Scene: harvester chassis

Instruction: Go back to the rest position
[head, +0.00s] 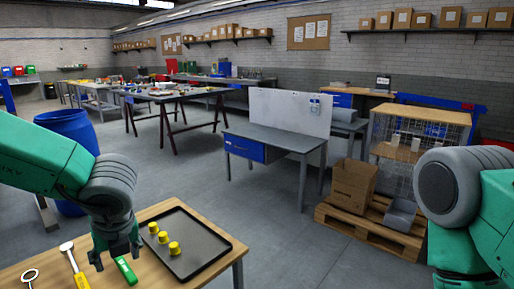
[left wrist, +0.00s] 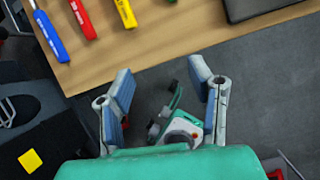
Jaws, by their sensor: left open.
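My left gripper (head: 117,258) is at the near wooden table (head: 212,216) in the head view, pointing down beside the green-handled tool (head: 126,270). In the left wrist view the two fingers of my left gripper (left wrist: 160,76) are spread apart with nothing between them. My right arm (head: 450,190) comes in at the right of the head view, bent. Its gripper is out of the picture.
A dark tray (head: 205,251) with yellow caps (head: 163,237) lies on the table. Hand tools with blue (left wrist: 50,36), red (left wrist: 82,18) and yellow (left wrist: 125,13) handles lie near its edge. A blue barrel (head: 67,127) stands left. A pallet (head: 372,229) with a box stands right.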

